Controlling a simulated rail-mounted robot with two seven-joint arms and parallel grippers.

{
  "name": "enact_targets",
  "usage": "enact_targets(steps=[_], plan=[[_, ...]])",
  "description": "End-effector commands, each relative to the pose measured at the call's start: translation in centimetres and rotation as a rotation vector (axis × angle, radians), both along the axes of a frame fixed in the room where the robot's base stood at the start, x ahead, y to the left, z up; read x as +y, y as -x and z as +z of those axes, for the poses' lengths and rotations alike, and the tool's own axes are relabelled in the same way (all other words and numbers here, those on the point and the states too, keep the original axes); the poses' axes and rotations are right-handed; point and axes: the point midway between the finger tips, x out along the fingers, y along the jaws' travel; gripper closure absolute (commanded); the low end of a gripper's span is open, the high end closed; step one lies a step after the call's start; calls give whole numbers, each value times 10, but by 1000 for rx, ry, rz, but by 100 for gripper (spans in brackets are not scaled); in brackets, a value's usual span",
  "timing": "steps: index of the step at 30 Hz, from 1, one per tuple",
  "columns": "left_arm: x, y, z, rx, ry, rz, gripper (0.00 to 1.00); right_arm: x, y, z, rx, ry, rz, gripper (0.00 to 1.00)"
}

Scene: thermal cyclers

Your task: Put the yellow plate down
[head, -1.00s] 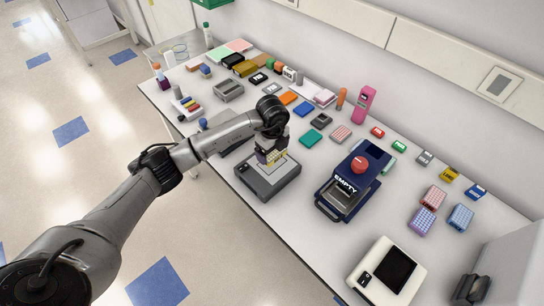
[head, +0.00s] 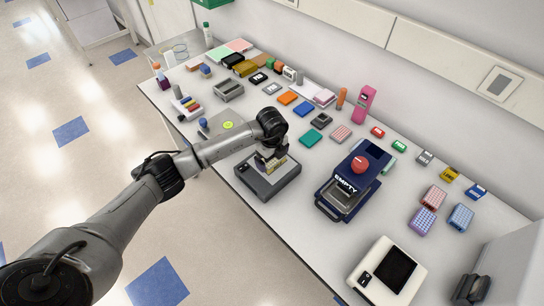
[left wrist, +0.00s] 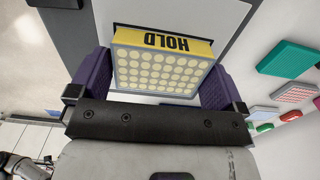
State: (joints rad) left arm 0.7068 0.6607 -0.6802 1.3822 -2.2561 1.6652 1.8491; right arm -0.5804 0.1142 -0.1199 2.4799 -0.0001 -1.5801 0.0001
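The yellow plate (head: 281,165), marked HOLD, is over the pale top of a dark grey flat device (head: 262,187) near the table's front edge. In the left wrist view the plate (left wrist: 160,66) shows a grid of pale wells and sits between the purple fingers of my left gripper (left wrist: 157,85). The fingers lie close along both its sides, and the gripper looks shut on it. In the head view my left gripper (head: 272,159) partly hides the plate. I cannot tell whether the plate touches the device. My right gripper is not in view.
A dark blue device marked EMPTY (head: 347,188) with a red knob stands to the right. A grey device with a green disc (head: 229,124) lies to the left, behind my arm. Small coloured blocks and plates line the back. A white device (head: 388,272) stands front right.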

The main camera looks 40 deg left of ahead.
Motion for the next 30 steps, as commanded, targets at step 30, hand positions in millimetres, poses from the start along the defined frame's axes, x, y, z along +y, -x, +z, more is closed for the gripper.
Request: enact_targets(steps=[30], plan=[[0, 0, 110, -1, 0, 1, 0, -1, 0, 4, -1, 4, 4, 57]])
